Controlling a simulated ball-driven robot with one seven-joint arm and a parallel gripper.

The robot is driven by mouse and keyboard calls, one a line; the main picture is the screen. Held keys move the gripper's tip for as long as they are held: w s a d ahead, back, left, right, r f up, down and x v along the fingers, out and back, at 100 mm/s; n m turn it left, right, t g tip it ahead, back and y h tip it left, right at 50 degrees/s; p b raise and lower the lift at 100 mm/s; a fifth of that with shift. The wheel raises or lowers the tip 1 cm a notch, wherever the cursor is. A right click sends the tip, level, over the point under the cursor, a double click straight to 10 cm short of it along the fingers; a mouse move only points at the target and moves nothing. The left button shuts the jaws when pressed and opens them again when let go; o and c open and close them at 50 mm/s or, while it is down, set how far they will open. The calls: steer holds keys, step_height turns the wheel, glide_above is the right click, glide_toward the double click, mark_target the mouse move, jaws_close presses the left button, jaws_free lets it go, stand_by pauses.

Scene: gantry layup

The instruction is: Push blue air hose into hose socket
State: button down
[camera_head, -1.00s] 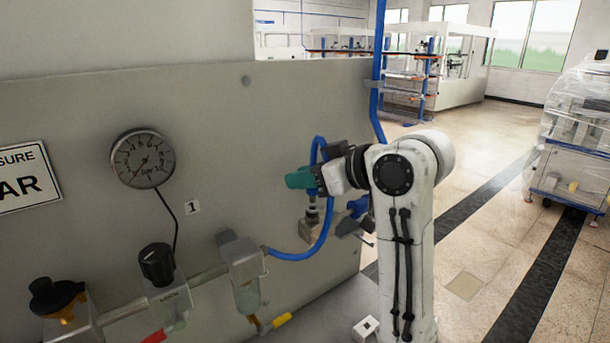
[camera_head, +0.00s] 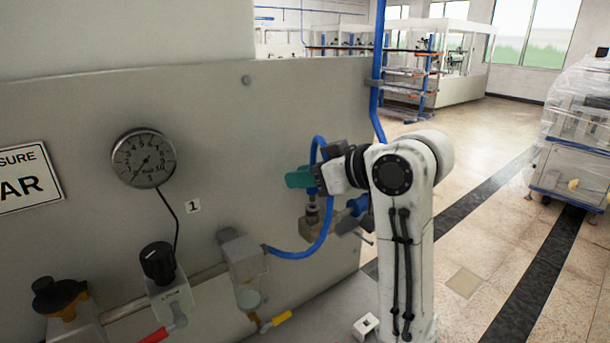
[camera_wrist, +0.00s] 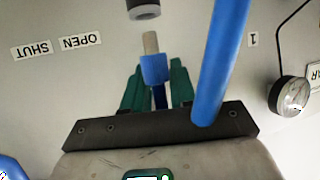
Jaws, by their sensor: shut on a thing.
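My gripper (camera_wrist: 154,92) has green fingers shut on the end of the blue air hose (camera_wrist: 155,70). A bare metal tip sticks out past a blue collar. In the head view, my gripper (camera_head: 301,178) is in front of the panel, and the blue air hose (camera_head: 326,225) loops over it and down to the left. The hose socket (camera_wrist: 144,9), a dark ring, is just beyond the metal tip in the wrist view, with a small gap between them. In the head view the hose socket (camera_head: 312,210) is just below the gripper, partly hidden by the arm.
A pressure gauge (camera_head: 144,158) and a black knob (camera_head: 157,262) are on the panel to the left. A filter bowl (camera_head: 245,272) stands at the hose's other end. In the wrist view, the hose loop (camera_wrist: 221,55) passes close beside the fingers. OPEN and SHUT labels (camera_wrist: 56,46) are on the panel.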

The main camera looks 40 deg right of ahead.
steer(key=shift+f+b, duration=0.6)
steer(key=shift+f, duration=0.85)
stand_by(0.6)
steer(key=c, duration=0.8)
jaws_free()
steer(key=shift+r, duration=0.1)
steer(key=b+v, duration=0.1)
steer(key=v, duration=0.9)
steer(key=shift+s+d+b, duration=0.15)
steer(key=shift+s+b, duration=0.15)
steer(key=shift+s, duration=0.05)
